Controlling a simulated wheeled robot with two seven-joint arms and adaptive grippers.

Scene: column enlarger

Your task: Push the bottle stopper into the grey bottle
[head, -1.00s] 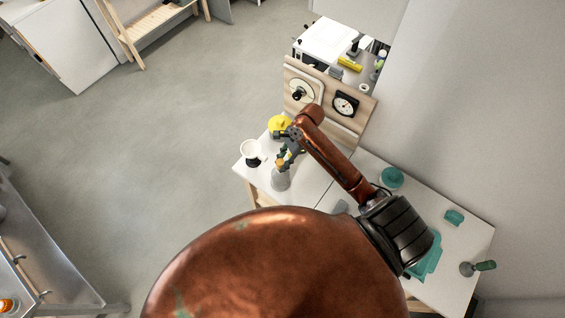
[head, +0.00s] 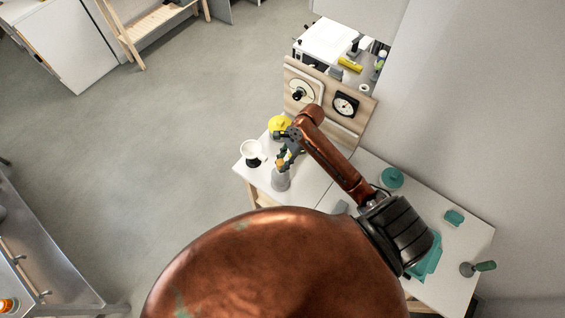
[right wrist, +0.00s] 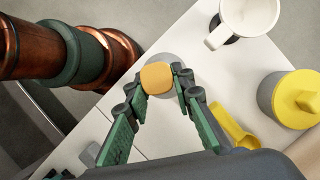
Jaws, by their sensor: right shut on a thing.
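The bottle stopper, an orange-tan cork (head: 280,163), is between the fingertips of my right gripper (head: 283,161), which is shut on it. The grey bottle (head: 280,182) stands upright on the white table, directly below the stopper. In the right wrist view the stopper (right wrist: 157,77) covers most of the grey bottle (right wrist: 163,57), and only part of the bottle's rounded outline shows around it. The bottle's mouth is hidden, so I cannot tell how deep the stopper sits in it. My left gripper is not in view.
A white mug-like cup (right wrist: 248,18) on a dark base stands beside the bottle. A yellow-lidded grey container (right wrist: 292,97) and a yellow scoop-like tool (right wrist: 232,127) are close to the gripper. A wooden panel with dials (head: 325,98) rises behind. The table's left edge is near.

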